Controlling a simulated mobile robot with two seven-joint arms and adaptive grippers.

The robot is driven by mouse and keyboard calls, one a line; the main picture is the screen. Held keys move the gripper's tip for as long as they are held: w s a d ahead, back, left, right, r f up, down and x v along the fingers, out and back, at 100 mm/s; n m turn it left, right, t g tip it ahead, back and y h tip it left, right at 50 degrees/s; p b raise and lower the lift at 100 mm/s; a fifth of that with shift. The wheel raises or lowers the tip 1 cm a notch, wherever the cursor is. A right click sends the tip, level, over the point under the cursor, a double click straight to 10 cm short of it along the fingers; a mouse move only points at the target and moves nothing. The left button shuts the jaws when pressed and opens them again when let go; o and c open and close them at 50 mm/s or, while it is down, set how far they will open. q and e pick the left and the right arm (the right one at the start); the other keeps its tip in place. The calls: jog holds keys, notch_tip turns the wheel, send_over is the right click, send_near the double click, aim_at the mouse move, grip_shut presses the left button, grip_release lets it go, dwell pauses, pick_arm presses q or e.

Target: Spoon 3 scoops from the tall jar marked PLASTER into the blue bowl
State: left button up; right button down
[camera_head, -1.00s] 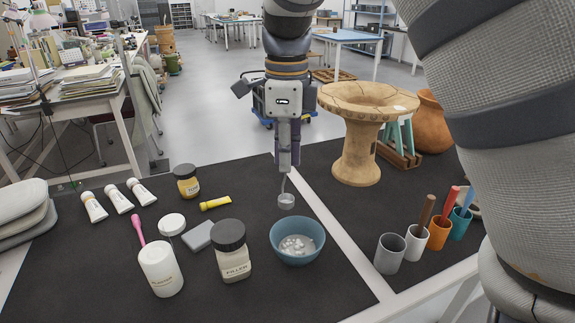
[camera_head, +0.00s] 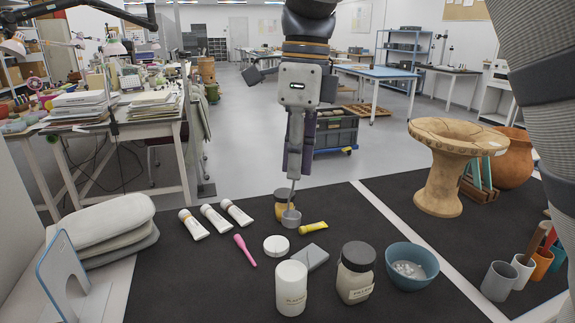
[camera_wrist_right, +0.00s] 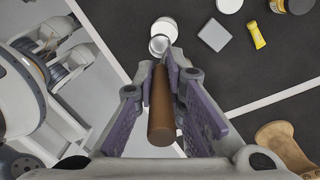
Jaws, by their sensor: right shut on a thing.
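The white jar marked PLASTER (camera_head: 291,290) stands open at the front of the dark mat, its label partly legible. The blue bowl (camera_head: 426,262) is to its right, with white lumpy material inside. My right gripper (camera_head: 293,176) is shut on the brown handle (camera_wrist_right: 161,105) of a small ladle. The ladle hangs down with its metal cup (camera_head: 291,218) raised, appearing beyond the white lid (camera_head: 276,246) in the head view. In the wrist view a pale round shape lies by the cup (camera_wrist_right: 158,45). I cannot tell whether the cup holds anything. My left gripper is out of view.
A dark-lidded jar (camera_head: 355,272) marked FILLER stands between the white jar and the bowl. A grey block (camera_head: 312,257), pink tool (camera_head: 245,250), yellow tube (camera_head: 313,228) and several white tubes lie behind. Cups (camera_head: 499,281) and a clay stand (camera_head: 440,180) are at right.

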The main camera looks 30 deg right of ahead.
aim_at(298, 213)
jog(key=shift+d+f, duration=0.1)
jog(key=shift+f, duration=0.25)
notch_tip(298, 213, down, 10)
jog(key=shift+d+r, duration=0.1)
jog(key=shift+r, duration=0.15)
jog(key=shift+s+f, duration=0.1)
jog(key=shift+f, duration=1.1)
jog(key=shift+r, duration=0.1)
notch_tip(298, 213, up, 12)
jog(key=shift+d, duration=0.3)
dwell(0.7)
